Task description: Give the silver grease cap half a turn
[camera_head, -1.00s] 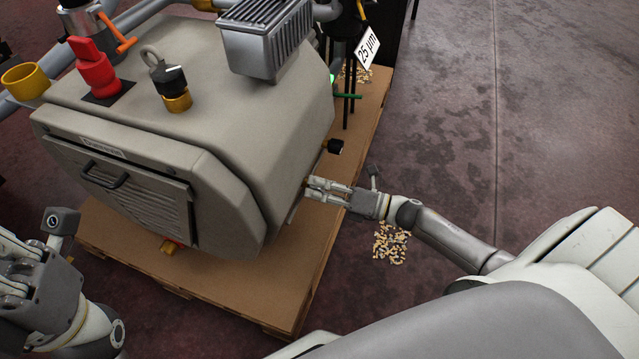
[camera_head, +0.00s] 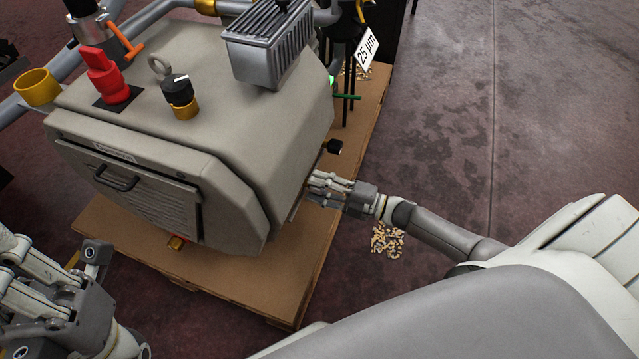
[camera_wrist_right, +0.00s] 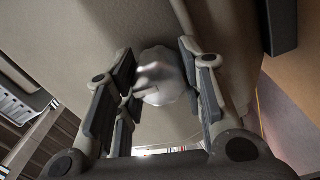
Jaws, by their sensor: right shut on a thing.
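The silver grease cap (camera_wrist_right: 163,78) is a shiny round knob on the machine's beige side wall, between my right gripper's fingers in the right wrist view. My right gripper (camera_wrist_right: 160,85) is shut on it, with finger pads on both sides. In the head view my right gripper (camera_head: 314,186) reaches the right side of the beige machine (camera_head: 225,125), and its fingers hide the cap there. My left gripper (camera_head: 22,272) is at the lower left of the head view, away from the machine; its fingertips run toward the picture edge, and their opening is unclear.
The machine stands on a brown pallet (camera_head: 250,298). A grey finned block (camera_head: 267,45) overhangs the machine's top. Loose pellets (camera_head: 387,240) lie on the floor below my right wrist.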

